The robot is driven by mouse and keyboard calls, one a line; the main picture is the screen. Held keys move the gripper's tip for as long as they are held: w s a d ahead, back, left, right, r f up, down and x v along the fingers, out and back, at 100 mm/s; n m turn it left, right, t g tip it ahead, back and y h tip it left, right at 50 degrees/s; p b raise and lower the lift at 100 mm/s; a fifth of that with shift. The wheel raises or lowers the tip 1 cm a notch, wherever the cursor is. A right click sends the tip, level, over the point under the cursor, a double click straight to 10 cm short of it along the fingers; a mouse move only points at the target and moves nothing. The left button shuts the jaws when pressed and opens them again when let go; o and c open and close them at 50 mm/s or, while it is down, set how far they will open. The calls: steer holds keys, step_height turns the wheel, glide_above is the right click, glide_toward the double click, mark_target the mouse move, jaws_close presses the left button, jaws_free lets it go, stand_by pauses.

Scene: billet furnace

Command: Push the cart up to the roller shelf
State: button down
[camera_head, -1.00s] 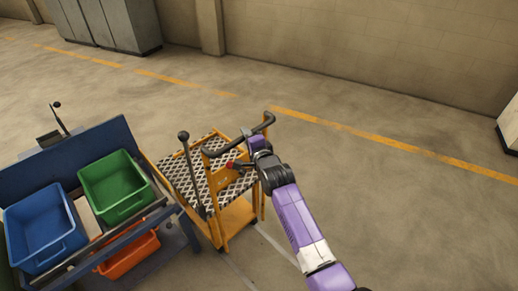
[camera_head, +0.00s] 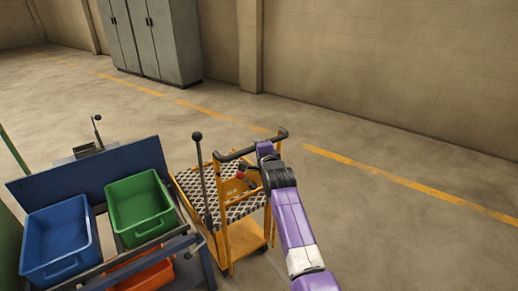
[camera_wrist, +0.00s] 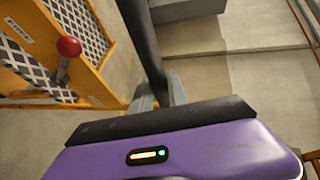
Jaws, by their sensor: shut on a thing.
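The yellow cart (camera_head: 243,241) has a diamond-patterned deck, a black push handle (camera_head: 236,153) and a red-knobbed lever. It stands upright on the floor close to the right end of the blue shelf (camera_head: 90,176); I cannot tell whether they touch. My gripper (camera_head: 266,153) is shut on the right part of the cart's handle. In the wrist view, the black handle bar (camera_wrist: 143,40) runs down between my gripper's fingers (camera_wrist: 157,100), and the red knob (camera_wrist: 69,46) is at upper left. The handle hides part of the fingers.
The shelf holds a blue bin (camera_head: 58,240), a green bin (camera_head: 139,207) and a lower orange bin (camera_head: 146,277). A tall black-knobbed lever (camera_head: 203,180) stands between shelf and cart. Grey cabinets (camera_head: 160,40) stand by the wall. Floor right of the cart is clear.

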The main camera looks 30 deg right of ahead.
steer(key=c, duration=1.4)
jaws_free()
steer(key=shift+w+a+r, duration=0.1)
steer(key=shift+w+a, duration=0.1)
steer(key=shift+o, duration=0.5)
steer(key=shift+d, duration=0.1)
steer(key=shift+s, duration=0.1)
steer(key=v, duration=0.7)
steer(key=shift+s, duration=0.4)
